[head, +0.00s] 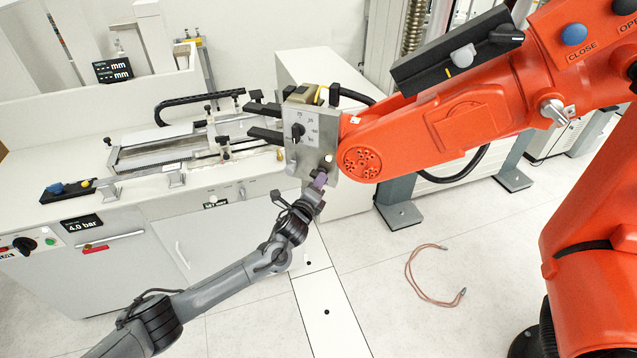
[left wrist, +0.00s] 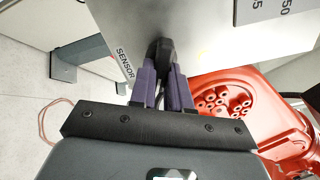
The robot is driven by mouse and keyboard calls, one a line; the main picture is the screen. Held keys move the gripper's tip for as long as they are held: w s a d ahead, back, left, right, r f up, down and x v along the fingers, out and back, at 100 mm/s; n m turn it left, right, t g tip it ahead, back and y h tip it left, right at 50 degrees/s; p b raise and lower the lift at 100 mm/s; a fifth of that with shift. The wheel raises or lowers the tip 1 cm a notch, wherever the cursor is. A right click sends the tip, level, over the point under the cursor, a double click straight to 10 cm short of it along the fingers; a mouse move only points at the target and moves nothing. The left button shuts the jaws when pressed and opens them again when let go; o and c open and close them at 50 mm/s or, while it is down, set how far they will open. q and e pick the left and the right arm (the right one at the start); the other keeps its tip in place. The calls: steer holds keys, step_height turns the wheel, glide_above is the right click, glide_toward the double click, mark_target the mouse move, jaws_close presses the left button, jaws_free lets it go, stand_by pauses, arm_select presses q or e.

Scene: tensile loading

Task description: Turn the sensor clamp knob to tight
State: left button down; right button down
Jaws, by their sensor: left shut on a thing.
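The sensor clamp knob (left wrist: 160,49) is small and black and sits on a grey metal plate beside the printed word SENSOR in the left wrist view. The plate (head: 318,153) is mounted at the end of the orange arm in the head view. My left gripper (head: 321,178) reaches up to the plate's lower edge, and its purple fingers hide the knob there. In the left wrist view the two fingers (left wrist: 162,78) are closed on the knob from both sides. The knob's pointer and any tight mark cannot be made out. My right gripper is not in view.
The orange arm (head: 470,115) fills the right side. Another black dial (head: 297,131) is higher on the plate. A bench (head: 120,205) with a rail fixture stands at left. A reddish cable (head: 418,287) lies on the floor. The floor around it is otherwise clear.

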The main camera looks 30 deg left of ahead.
arm_select(q)
steer(key=c, duration=1.1)
jaws_free()
steer(key=shift+s, duration=0.1)
steer(key=s, duration=0.3)
steer(key=s+d, duration=0.1)
steer(key=s, duration=0.3)
steer(key=s+d+b, duration=0.1)
steer(key=s, duration=0.2)
steer(key=shift+s, duration=0.25)
